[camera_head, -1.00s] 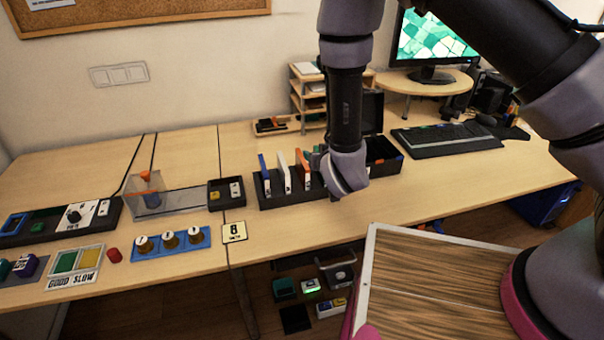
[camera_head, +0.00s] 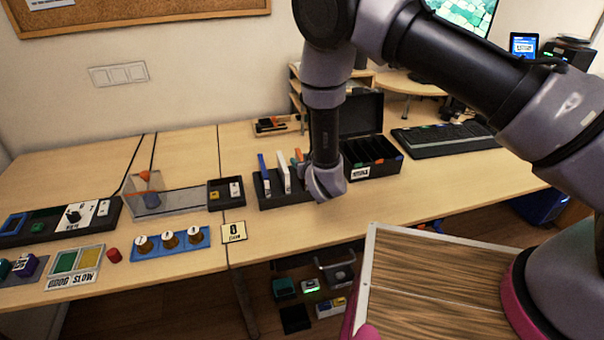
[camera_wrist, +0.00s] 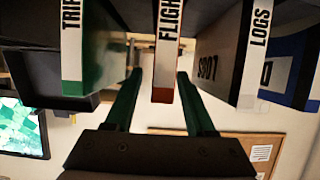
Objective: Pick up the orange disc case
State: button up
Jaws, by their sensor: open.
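The orange disc case (camera_wrist: 166,92), with a white label reading "FLIGHT", stands upright in the middle of the wrist view. The fingers of my gripper (camera_wrist: 158,76) are open, one on each side of it, with visible gaps. In the head view, my gripper (camera_head: 322,182) is over the right part of the dark rack (camera_head: 284,199). It hides most of the orange case (camera_head: 298,155), and its fingertips cannot be made out there.
In the wrist view, a green-ended case (camera_wrist: 82,78) stands left of the orange one, and a white "LOGS" case (camera_wrist: 250,75) and a blue case (camera_wrist: 299,72) stand to the right. An open black box (camera_head: 372,171) sits right of my gripper in the head view.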

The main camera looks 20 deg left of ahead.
jog(key=shift+w+a+f, duration=0.1)
jog(key=shift+w+a, duration=0.05)
jog(key=shift+w, duration=0.15)
grip_shut()
dwell(1.2)
